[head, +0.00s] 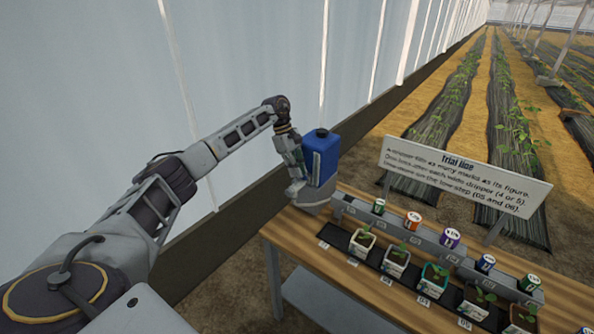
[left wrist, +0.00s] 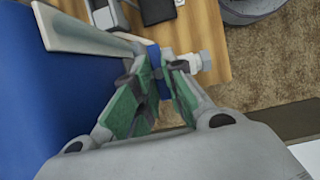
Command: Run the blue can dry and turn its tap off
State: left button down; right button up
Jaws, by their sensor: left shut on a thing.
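The blue can (head: 325,150) stands upright with a dark cap on top, at the far left end of the bench; a pale strip runs down its side. In the left wrist view the can (left wrist: 45,95) fills the left side. My left gripper (head: 298,172) is beside the can. In the left wrist view its green-padded fingers (left wrist: 162,78) are shut on a small blue part, which looks like the can's tap (left wrist: 154,56). A white fitting (left wrist: 195,62) shows just beyond the fingertips. The can's liquid level cannot be read. My right gripper is out of view.
The wooden bench (head: 352,304) holds a row of potted seedlings (head: 396,262) and a grey raised step with several labelled, coloured cups (head: 449,238). A "Trial line" sign (head: 465,175) stands behind. A pale wall (head: 260,60) runs close behind the arm.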

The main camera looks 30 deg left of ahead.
pick_arm(q)
jog(key=c, duration=1.5)
grip_release()
jog(key=shift+v, duration=6)
jog(key=shift+s, duration=0.1)
